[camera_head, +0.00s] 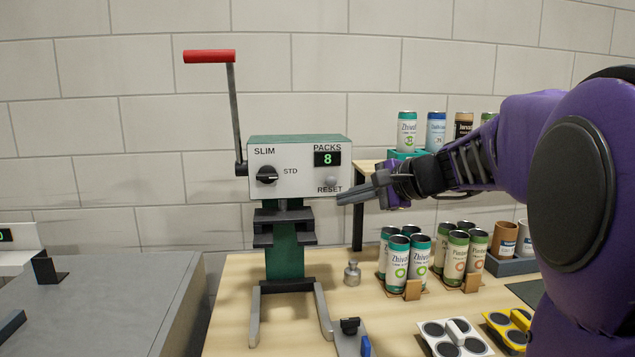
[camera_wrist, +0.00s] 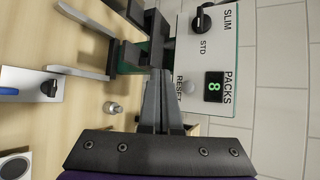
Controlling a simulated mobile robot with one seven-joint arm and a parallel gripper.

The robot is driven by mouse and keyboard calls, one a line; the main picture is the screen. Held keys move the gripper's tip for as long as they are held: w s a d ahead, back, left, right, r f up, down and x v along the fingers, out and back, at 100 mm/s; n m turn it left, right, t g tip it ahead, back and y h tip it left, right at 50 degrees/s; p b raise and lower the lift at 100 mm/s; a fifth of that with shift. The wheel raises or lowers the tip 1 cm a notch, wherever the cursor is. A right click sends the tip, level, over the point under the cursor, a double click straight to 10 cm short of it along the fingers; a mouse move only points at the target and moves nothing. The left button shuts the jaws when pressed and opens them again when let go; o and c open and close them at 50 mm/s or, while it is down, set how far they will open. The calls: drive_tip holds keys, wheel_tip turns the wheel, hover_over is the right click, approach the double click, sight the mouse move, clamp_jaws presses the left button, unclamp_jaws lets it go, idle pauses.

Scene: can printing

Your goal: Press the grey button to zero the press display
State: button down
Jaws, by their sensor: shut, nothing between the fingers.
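The press (camera_head: 285,230) is green with a white front panel, a black knob and a red-handled lever. Its display (camera_head: 327,159) reads 8 under the word PACKS. The round grey button (camera_head: 331,181) sits below the display, above the word RESET. My gripper (camera_head: 340,199) is shut and empty, its fingertips just below and right of the button. In the wrist view the shut fingers (camera_wrist: 160,75) point toward the panel, with the grey button (camera_wrist: 188,87) beside the tips. I cannot tell whether they touch the panel.
Several cans (camera_head: 398,257) stand in holders right of the press, with more on a raised shelf behind my arm. A small metal weight (camera_head: 352,274) stands near the press. White (camera_head: 452,338) and yellow (camera_head: 510,328) trays lie in front. A grey bench (camera_head: 100,300) is at left.

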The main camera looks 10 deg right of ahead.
drive_tip(key=p, duration=0.3)
approach(330, 185)
drive_tip(key=w+a+f, duration=0.1)
drive_tip(key=a+f, duration=0.1)
drive_tip(key=a, duration=0.1)
drive_tip(key=w+a+f, duration=0.1)
drive_tip(key=shift+w+a, duration=0.15)
drive_tip(key=shift+w, duration=0.25)
drive_tip(key=shift+w, duration=0.1)
idle(1.3)
drive_tip(key=shift+w, duration=0.3)
drive_tip(key=shift+w+p, duration=0.65)
drive_tip(key=shift+w, duration=0.25)
idle(0.9)
drive_tip(key=shift+s+f, duration=0.1)
drive_tip(key=shift+s+b, duration=0.85)
drive_tip(key=shift+s, duration=0.4)
drive_tip(key=shift+s+b, duration=1.35)
drive_tip(key=shift+s, duration=1.15)
